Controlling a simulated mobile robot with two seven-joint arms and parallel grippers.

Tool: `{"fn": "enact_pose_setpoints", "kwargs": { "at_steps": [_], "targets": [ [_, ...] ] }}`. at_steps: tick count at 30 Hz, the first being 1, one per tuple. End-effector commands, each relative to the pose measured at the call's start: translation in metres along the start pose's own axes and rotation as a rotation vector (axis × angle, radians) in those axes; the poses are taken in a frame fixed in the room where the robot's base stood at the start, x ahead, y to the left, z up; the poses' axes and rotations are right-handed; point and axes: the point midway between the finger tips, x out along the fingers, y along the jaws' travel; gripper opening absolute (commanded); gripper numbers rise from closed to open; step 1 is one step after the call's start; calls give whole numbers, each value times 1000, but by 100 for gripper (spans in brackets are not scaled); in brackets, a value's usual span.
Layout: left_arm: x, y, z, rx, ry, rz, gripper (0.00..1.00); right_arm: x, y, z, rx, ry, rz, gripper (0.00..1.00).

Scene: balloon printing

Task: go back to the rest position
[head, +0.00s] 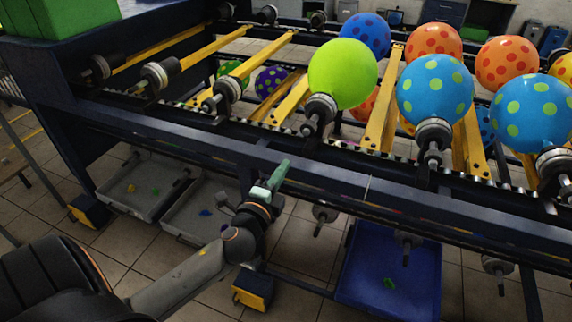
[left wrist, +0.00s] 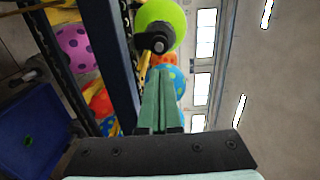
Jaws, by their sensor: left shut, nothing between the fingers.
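My left gripper (head: 278,174) shows in the head view in front of the machine's long dark front rail, with its green fingers together and nothing between them. In the left wrist view the same fingers (left wrist: 160,98) are shut and empty. A plain lime-green balloon (head: 343,73) sits on a holder beyond and above the gripper; it also shows in the left wrist view (left wrist: 161,22). The gripper looks apart from the balloon. My right gripper is not in either view.
The balloon machine's rail (head: 330,172) crosses the view. Dotted balloons, such as a blue one (head: 434,88), sit to the right. Grey trays (head: 140,205) and a blue bin (head: 385,285) lie below. Several holders (head: 155,75) at the left are bare.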

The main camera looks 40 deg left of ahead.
Motion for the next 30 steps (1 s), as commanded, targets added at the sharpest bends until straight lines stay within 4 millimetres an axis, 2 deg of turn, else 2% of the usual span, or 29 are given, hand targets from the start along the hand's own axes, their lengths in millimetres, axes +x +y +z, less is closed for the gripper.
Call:
{"fn": "enact_pose_setpoints", "kwargs": {
  "at_steps": [16,20,23,26,27,30],
  "targets": [
    [-1,1,0,-2,1,3,0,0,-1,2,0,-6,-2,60],
    [-11,22,-7,-90,15,82,0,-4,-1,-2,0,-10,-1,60],
    [-36,63,-22,-282,31,236,0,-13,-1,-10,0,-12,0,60],
    [-80,110,-43,-550,19,435,0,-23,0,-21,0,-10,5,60],
    [-100,128,-53,-662,2,513,0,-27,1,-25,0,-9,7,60],
    [-150,159,-76,-928,-60,681,0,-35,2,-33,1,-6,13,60]
  ]
}}
